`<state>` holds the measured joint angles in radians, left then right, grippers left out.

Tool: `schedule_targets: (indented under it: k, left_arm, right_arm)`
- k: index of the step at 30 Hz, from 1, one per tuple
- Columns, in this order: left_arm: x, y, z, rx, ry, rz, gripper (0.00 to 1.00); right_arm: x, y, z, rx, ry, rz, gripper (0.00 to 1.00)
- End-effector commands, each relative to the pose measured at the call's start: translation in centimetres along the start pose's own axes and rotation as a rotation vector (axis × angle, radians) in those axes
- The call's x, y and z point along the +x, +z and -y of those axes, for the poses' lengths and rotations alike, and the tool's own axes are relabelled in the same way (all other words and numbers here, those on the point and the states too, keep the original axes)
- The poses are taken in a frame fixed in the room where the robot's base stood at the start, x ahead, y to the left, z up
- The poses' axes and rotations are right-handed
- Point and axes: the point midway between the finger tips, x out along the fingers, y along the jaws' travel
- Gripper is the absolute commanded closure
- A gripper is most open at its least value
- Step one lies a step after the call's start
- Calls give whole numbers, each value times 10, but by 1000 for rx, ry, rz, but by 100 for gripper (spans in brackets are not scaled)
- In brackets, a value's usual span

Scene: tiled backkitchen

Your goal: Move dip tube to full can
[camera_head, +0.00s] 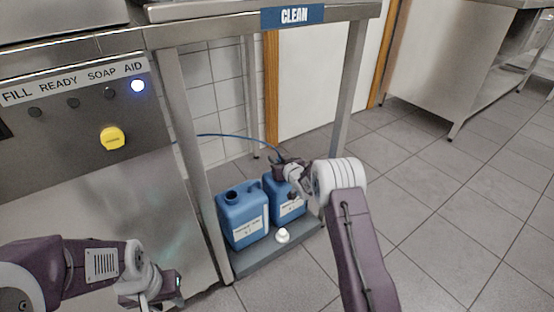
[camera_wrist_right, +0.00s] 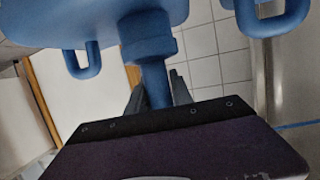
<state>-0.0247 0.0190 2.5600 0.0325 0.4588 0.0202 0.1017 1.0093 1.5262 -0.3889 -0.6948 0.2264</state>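Two blue cans stand side by side under the table: a left can (camera_head: 243,222) with a dark mouth on top, and a right can (camera_head: 284,207) partly behind my right arm. The dip tube's blue hose (camera_head: 237,137) runs from the left to my right gripper (camera_head: 281,163), above the right can. In the right wrist view, my right gripper's fingers close on the blue dip tube (camera_wrist_right: 155,85), which lines up with the right can's collar and neck. Whether its lower end is inside is hidden. My left gripper (camera_head: 166,291) is low at left, away from the cans; its fingers are unclear.
The cans stand on a grey tray (camera_head: 262,262) between table legs, with a white cap (camera_head: 282,236) in front. A steel machine (camera_head: 110,190) with a yellow knob (camera_head: 112,137) stands at left. Tiled floor is free at right.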

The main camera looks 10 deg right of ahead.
Motion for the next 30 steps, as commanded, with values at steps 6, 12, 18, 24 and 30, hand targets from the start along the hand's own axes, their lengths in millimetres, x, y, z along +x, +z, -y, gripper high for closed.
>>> schedule_targets:
  k: [6,12,18,24,30]
  left_arm:
    - [0,0,0,0,0,0,64]
    - [-3,0,0,0,0,0,64]
    - [-35,-4,-1,0,0,0,64]
    - [-40,-5,-1,0,0,-2,64]
    - [-21,-2,0,0,0,1,64]
  right_arm:
    - [0,0,0,0,0,1,50]
    - [-3,-1,0,0,0,3,50]
    - [-37,-8,0,2,1,6,50]
    - [-73,4,0,-1,1,0,50]
    - [-88,3,0,0,1,0,50]
